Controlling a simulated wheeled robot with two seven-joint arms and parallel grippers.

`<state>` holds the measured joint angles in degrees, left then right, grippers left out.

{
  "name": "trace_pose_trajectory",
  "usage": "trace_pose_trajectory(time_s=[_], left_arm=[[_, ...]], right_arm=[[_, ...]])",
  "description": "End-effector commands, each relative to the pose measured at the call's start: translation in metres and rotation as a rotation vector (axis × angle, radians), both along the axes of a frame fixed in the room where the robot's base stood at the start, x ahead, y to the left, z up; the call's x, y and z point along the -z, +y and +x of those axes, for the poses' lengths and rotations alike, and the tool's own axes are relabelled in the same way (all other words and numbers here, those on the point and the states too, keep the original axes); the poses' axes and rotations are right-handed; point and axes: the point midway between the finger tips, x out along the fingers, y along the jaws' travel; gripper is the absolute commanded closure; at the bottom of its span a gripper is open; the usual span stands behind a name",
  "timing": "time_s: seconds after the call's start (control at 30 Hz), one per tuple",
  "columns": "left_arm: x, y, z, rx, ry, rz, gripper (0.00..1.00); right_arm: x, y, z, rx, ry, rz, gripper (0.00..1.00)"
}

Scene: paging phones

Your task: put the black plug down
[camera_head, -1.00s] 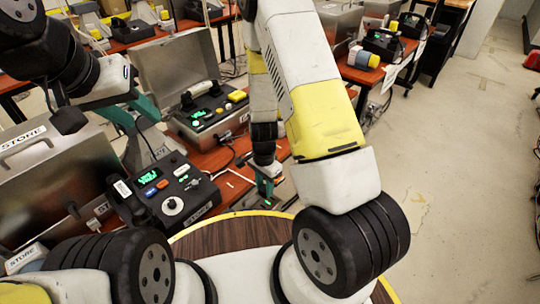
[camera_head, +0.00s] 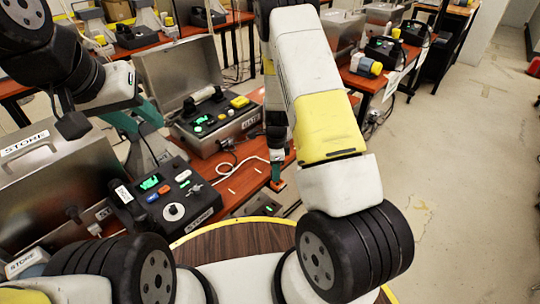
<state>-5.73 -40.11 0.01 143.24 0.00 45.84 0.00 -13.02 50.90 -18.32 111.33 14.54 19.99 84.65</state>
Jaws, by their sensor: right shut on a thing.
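My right gripper (camera_head: 277,170) points down at the right edge of the red-brown table, beyond the near phone. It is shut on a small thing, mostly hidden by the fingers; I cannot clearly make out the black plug. A small orange and dark piece (camera_head: 277,185) shows at the fingertips. A white cable (camera_head: 236,166) loops on the table beside this gripper. My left gripper (camera_head: 148,128) has teal fingers, apart, above and behind the near black phone (camera_head: 170,197), with no object visible between them.
An open metal case with a black phone panel (camera_head: 210,118) stands behind. The red-brown table (camera_head: 240,183) has a narrow clear strip. A yellow-edged round wooden surface (camera_head: 235,238) is in front; open floor lies right.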

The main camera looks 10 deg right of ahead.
Motion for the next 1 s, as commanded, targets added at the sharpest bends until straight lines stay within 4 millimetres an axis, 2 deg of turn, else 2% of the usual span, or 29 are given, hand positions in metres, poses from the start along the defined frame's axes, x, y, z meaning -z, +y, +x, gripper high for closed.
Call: trace_pose_trajectory(time_s=[0.1, 0.27, 0.5, 0.97, 1.0], left_arm=[[0.000, 0.000, 0.000, 0.000, 0.000, 0.000, 0.64], [0.000, 0.000, 0.000, 0.000, 0.000, 0.000, 0.64], [0.000, 0.000, 0.000, 0.000, 0.000, 0.000, 0.64], [0.000, 0.000, 0.000, 0.000, 0.000, 0.000, 0.64], [0.000, 0.000, 0.000, 0.000, 0.000, 0.000, 0.64]], right_arm=[[0.002, -0.009, 0.013, 0.000, -0.001, 0.001, 1.00], [0.007, -0.012, 0.016, -0.001, 0.003, 0.000, 1.00], [0.036, -0.012, 0.016, -0.001, 0.002, 0.000, 1.00], [0.043, -0.012, 0.016, -0.001, 0.001, 0.000, 1.00], [0.042, -0.012, 0.016, -0.001, 0.000, 0.000, 0.60]])
